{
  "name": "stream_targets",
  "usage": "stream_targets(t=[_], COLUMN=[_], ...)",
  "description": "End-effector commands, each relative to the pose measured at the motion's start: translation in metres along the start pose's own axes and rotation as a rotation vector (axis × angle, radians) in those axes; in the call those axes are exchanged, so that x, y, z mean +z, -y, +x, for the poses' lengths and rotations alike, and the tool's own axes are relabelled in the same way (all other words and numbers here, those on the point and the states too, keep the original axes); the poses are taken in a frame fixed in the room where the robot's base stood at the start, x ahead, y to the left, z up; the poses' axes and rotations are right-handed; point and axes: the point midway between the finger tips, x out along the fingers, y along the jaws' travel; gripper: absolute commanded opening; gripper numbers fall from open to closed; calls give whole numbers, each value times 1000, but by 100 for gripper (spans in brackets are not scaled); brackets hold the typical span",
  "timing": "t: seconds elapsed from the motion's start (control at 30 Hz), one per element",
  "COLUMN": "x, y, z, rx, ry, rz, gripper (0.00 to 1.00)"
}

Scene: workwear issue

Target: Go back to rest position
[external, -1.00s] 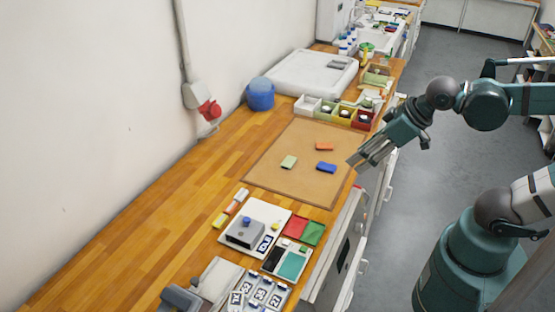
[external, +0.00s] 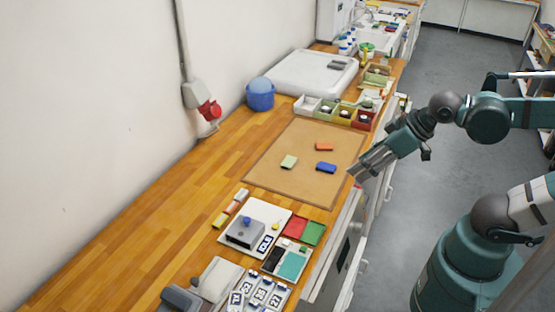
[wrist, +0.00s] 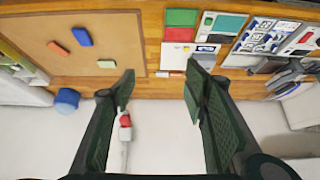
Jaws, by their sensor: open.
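My gripper (external: 361,174) is open and empty at the front right edge of the brown mat (external: 265,180), over or just off the counter's front edge. In the wrist view my gripper (wrist: 158,88) shows two dark fingers spread wide with nothing between them. On the mat lie an orange block (external: 324,147), a blue block (external: 326,167) and a pale green block (external: 289,162), all apart from the gripper. The same orange (wrist: 58,48), blue (wrist: 83,37) and green (wrist: 106,64) blocks show in the wrist view.
A row of coloured bins (external: 345,116) stands beyond the mat, with a blue round container (external: 260,94) at the wall. Nearer are a grey stamp-like device (external: 245,232), red and green squares and number tags (external: 262,292). The left part of the wooden counter is clear.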

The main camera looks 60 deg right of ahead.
Motion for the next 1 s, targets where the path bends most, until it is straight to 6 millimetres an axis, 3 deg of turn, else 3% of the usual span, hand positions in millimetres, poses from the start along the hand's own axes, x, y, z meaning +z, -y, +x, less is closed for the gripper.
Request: stream_targets(t=[0.1, 0.4, 1.0], x=[14, 31, 31], y=[0, 0, 0], z=[19, 43, 44], rx=[0, 0, 0], ry=[0, 0, 0], rz=[0, 0, 0], gripper=[45, 45, 45])
